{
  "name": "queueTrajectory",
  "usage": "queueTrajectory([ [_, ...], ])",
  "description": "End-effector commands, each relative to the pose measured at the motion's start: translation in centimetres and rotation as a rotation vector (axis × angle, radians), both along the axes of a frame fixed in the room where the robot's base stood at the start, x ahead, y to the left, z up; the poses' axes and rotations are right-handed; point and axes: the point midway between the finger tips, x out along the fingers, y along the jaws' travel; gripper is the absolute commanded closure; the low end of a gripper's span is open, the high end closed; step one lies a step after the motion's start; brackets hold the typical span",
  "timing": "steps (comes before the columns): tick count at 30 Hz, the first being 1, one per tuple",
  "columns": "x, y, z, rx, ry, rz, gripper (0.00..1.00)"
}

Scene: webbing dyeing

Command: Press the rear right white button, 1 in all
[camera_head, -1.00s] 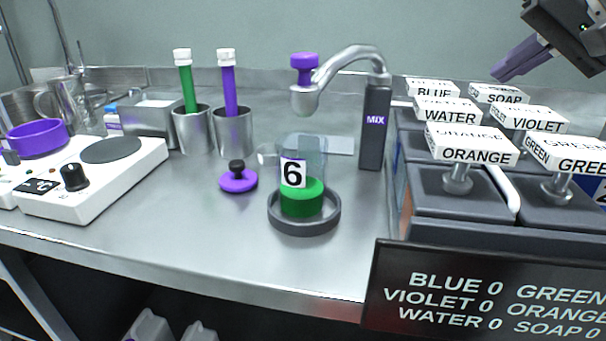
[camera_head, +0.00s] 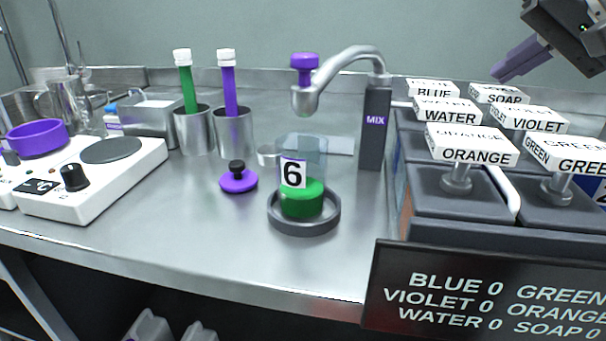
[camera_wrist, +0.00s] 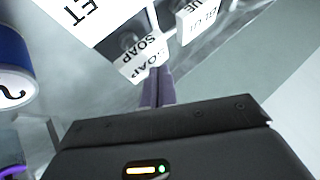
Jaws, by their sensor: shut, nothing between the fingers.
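The rear right white button is a white block labelled SOAP (camera_head: 499,94), at the back right of the dispenser group. It also shows in the wrist view (camera_wrist: 138,62), just beyond the fingertips. My gripper (camera_head: 496,77) has slim purple-grey fingers that are shut and empty. In the head view the fingertips are just above the SOAP block, with a small gap in the picture. In the wrist view the fingers (camera_wrist: 158,72) overlap the block's edge, and I cannot tell whether they touch it.
White blocks BLUE (camera_head: 432,88), WATER (camera_head: 446,110), VIOLET (camera_head: 528,118), ORANGE (camera_head: 472,146) and GREEN (camera_head: 568,152) stand close by. The dark display (camera_head: 480,300) reads SOAP 0. A MIX post (camera_head: 375,135) with a spout and beaker 6 (camera_head: 305,150) are to the left.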

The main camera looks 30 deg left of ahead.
Motion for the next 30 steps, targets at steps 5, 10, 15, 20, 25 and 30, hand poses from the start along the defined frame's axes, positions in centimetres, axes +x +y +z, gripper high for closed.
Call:
queueTrajectory([
  [5,0.0,0.0,0.0,0.0,0.0,0.0,1.0],
  [10,0.0,0.0,0.0,0.0,0.0,0.0,1.0],
  [15,-0.01,-0.01,-0.43,0.0,0.001,0.001,1.0],
  [20,-0.01,-0.01,-0.93,0.0,0.0,0.0,1.0],
  [25,0.0,-0.01,-0.91,0.0,0.001,0.001,1.0],
  [30,-0.01,-0.01,-0.96,0.0,0.001,0.001,1.0],
])
